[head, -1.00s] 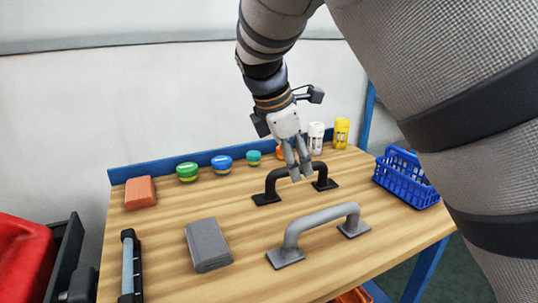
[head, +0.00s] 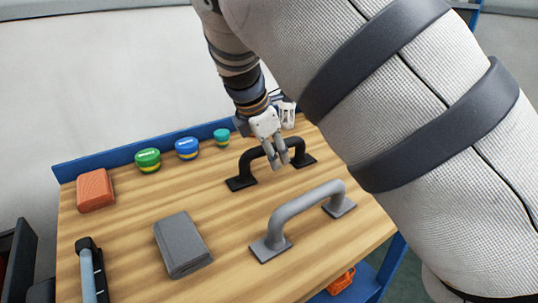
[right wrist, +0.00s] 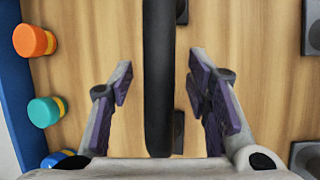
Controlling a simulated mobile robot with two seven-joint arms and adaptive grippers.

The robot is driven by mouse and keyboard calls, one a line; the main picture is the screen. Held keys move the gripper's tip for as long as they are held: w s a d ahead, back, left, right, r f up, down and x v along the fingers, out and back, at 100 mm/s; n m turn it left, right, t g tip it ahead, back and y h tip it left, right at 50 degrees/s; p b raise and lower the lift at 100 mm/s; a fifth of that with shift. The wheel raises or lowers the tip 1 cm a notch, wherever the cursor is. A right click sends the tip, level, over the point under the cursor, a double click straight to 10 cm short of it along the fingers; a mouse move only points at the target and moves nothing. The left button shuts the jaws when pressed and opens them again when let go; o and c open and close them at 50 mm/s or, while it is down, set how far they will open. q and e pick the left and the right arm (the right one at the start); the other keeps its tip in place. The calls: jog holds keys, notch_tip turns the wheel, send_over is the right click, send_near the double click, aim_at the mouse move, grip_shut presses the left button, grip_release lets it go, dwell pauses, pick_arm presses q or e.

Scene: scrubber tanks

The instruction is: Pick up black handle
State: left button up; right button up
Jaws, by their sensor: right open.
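The black handle (head: 251,156) stands on the wooden table toward the back, an arch on two flat square feet. My right gripper (head: 280,163) is at its bar in the head view and hides part of it. In the right wrist view the black handle (right wrist: 159,80) runs lengthwise between the two open fingers of my right gripper (right wrist: 159,90), with a gap on each side. The purple finger pads do not touch it. A similar grey handle (head: 300,202) stands nearer the front. My left gripper is not in view.
Green (head: 147,160), blue (head: 187,148) and teal (head: 221,136) round containers line the blue back edge. A red-brown block (head: 95,190), a grey folded cloth (head: 182,244) and a blue-handled tool (head: 88,272) lie at left. Bare table lies between them.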

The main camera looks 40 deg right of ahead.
jog(key=shift+r, duration=0.1)
grip_shut()
jog(key=shift+r, duration=0.1)
